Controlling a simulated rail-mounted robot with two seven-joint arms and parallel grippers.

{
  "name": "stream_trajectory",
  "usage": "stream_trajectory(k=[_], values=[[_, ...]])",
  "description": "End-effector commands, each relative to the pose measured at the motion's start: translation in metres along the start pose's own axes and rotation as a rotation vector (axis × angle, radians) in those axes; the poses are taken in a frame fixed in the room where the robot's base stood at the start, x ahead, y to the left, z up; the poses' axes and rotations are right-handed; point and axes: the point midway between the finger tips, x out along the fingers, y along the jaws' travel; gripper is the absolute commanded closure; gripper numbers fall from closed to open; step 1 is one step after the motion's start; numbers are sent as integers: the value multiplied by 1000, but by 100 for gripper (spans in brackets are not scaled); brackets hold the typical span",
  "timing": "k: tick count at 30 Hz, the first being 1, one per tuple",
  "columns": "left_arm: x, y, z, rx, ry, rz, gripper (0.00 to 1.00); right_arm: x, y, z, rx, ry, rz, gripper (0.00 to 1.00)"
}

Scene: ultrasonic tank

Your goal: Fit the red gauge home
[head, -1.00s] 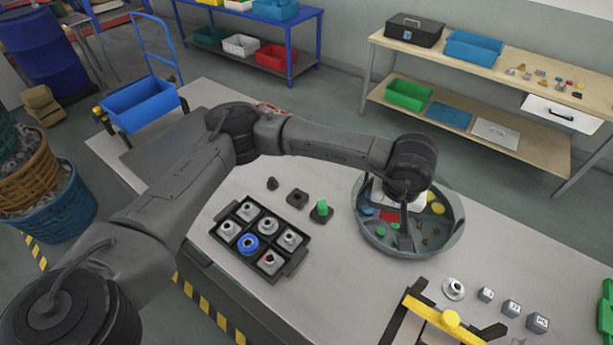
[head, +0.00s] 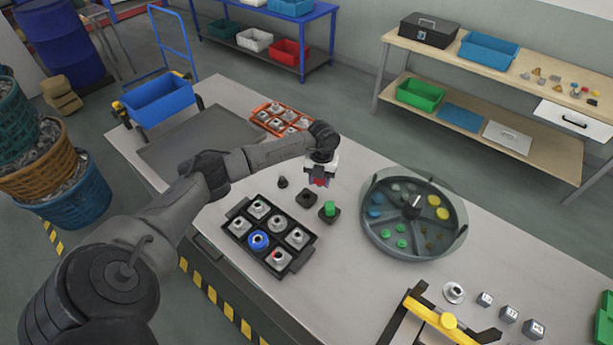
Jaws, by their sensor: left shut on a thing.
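The red gauge (head: 319,183) is held in my left gripper (head: 320,180), which is shut on it with its jaws pointing down. It hangs above the bench just behind a row of small black blocks. The nearest is a square block (head: 306,198) with a dark, empty-looking recess. In front of it to the right, a black block (head: 328,213) carries a green piece (head: 329,207). A small dark round piece (head: 283,182) stands to the left. Whether the red gauge touches anything below is hard to tell. My right gripper is not in view.
A black tray (head: 236,236) with several metal fittings, one blue, lies in front. The round tank (head: 376,238) with coloured pieces is to the right. An orange tray (head: 262,124) stands behind. A yellow-and-black fixture (head: 436,320) is at the front right.

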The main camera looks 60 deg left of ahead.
Motion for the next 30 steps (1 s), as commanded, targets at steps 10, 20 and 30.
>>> stream_trajectory(k=[10,20,30], values=[[18,44,10,-344,0,-42,84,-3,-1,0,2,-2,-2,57],[36,45,12,-354,0,-45,84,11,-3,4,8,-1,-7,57],[68,45,16,-353,0,-45,84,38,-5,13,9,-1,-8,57]])
